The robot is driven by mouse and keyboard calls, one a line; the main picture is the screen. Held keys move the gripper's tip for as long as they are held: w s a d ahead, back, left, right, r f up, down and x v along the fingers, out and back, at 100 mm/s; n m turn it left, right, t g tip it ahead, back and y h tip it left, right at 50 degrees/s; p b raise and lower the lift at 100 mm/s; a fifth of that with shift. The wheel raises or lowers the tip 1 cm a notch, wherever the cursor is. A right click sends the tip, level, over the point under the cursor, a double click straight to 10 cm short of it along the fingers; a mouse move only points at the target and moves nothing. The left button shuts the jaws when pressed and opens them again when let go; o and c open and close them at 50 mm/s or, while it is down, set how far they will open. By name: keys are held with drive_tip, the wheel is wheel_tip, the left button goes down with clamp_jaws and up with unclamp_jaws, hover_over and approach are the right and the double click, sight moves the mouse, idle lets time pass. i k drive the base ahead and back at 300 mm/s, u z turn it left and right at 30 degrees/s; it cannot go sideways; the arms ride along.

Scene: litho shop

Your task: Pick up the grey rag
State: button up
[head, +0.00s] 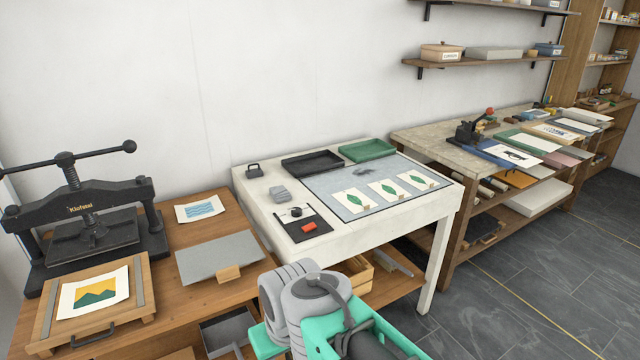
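A small grey folded cloth, which looks like the grey rag (279,193), lies on the left part of the white table (268,223). It is just left of the large blue-grey mat (325,190) and behind a black tray (303,224) holding a red block. Nothing covers it. My arm shows at the bottom centre, in front of the white table and well apart from the rag. The fingers of my gripper are not in view.
A dark block with a handle (254,170), a black tray (312,163) and a green tray (367,150) stand behind the rag. Three leaf prints lie on the mat. A black press (85,225) stands on the wooden table (203,305) at left.

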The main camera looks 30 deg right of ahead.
sight(279, 193)
drive_tip(key=z, duration=0.15)
drive_tip(key=i, duration=1.4)
drive_tip(key=u, duration=0.25)
